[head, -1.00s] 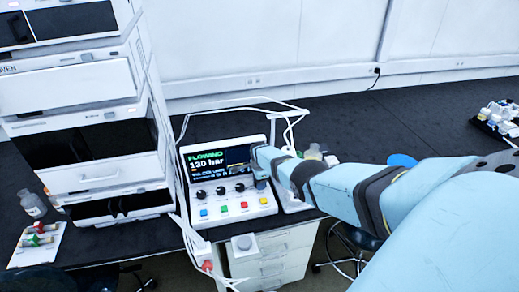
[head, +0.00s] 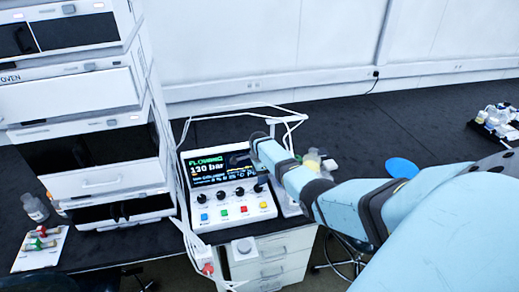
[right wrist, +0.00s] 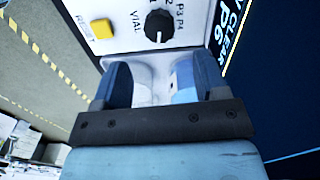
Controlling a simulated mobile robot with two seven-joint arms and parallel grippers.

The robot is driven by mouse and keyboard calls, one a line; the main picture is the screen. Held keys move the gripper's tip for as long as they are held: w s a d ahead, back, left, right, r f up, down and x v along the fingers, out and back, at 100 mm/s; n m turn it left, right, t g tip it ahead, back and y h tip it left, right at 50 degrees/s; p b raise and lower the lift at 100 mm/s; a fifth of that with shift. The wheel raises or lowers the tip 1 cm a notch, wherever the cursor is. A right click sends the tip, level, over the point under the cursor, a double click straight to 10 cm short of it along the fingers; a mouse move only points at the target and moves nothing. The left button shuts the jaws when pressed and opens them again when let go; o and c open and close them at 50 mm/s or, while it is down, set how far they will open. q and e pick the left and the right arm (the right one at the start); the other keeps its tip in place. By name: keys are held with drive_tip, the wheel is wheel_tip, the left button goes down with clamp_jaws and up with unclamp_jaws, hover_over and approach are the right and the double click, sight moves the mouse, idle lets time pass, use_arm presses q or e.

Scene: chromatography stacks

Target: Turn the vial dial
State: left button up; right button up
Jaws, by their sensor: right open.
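The vial dial (right wrist: 158,25) is a round black knob with a pale pointer line, on the white panel of the control unit (head: 225,215). The word VIAL is printed beside it, with P3 and P4 marks on its other side. My right gripper (right wrist: 150,75) is open and empty. In the right wrist view, the dial is ahead of the gap between the fingers, apart from them. In the head view, my right arm reaches over the unit's right side, and the gripper is mostly hidden by the wrist. My left gripper is not in view.
A yellow RESET button (right wrist: 102,28) is near the dial. The unit's screen (head: 220,168) reads 130 bar. A tall instrument stack (head: 95,150) stands to the left. White tubing (head: 185,235) hangs at the unit's left edge. Vials and a blue disc (head: 402,167) are to the right.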

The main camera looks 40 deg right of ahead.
wheel_tip(320, 180, up, 7)
idle(0.3)
drive_tip(key=shift+f, duration=0.2)
